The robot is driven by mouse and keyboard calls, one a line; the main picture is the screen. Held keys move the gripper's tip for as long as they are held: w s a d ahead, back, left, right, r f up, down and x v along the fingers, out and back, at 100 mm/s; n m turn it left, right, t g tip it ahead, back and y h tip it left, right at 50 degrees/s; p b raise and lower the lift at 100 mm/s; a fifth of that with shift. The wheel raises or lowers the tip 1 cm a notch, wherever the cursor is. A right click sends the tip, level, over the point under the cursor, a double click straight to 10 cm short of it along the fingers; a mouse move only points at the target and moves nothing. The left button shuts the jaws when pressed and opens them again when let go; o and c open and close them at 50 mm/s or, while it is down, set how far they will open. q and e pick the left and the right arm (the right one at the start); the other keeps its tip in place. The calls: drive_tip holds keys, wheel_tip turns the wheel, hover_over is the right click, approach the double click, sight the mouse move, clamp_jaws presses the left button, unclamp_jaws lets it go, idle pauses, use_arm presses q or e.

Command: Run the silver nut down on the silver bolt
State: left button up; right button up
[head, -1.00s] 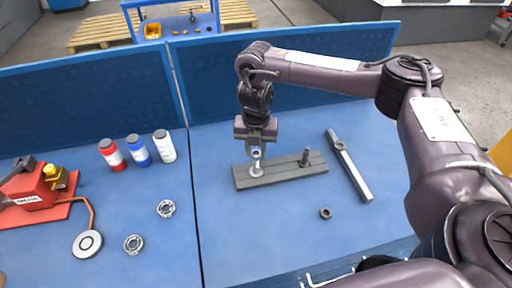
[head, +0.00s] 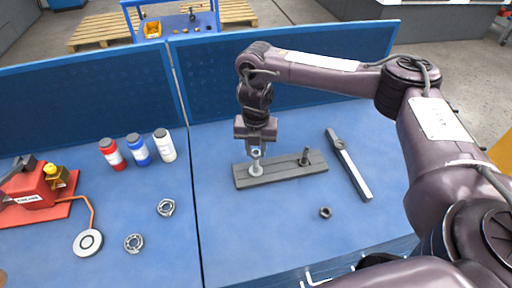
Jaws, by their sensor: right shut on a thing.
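The silver bolt (head: 257,170) stands upright near the left end of a dark grey block (head: 290,173) on the blue bench. My right gripper (head: 256,153) comes down from above over this bolt and is shut on the silver nut (head: 256,153) at the bolt's upper part. The fingers hide most of the nut, and I cannot tell how far down the thread it sits. A dark bolt (head: 305,157) stands near the block's right end, apart from the gripper. My left gripper is not in view.
Red, blue and white bottles (head: 138,150), two metal rings (head: 166,208) and a red device (head: 40,190) are on the left. A blue panel (head: 285,70) stands behind.

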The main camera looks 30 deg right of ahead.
drive_tip(key=shift+f, duration=0.75)
idle(1.1)
drive_tip(key=shift+r+m+p, duration=0.2)
drive_tip(key=shift+m+p, duration=0.1)
drive_tip(key=shift+p, duration=0.1)
drive_tip(key=m+p, duration=0.6)
drive_tip(key=m, duration=0.1)
drive_tip(key=m+p, duration=0.3)
drive_tip(key=m, duration=0.1)
drive_tip(key=shift+s+r+p, duration=0.1)
drive_tip(key=shift+r+p, duration=0.15)
drive_tip(key=shift+p, duration=0.05)
drive_tip(key=shift+f+m, duration=0.3)
drive_tip(key=shift+m, duration=0.6)
drive_tip(key=shift+f+m, duration=0.15)
drive_tip(key=shift+m, duration=0.65)
drive_tip(key=m, duration=0.4)
drive_tip(key=shift+m, duration=0.4)
drive_tip(key=m, duration=0.4)
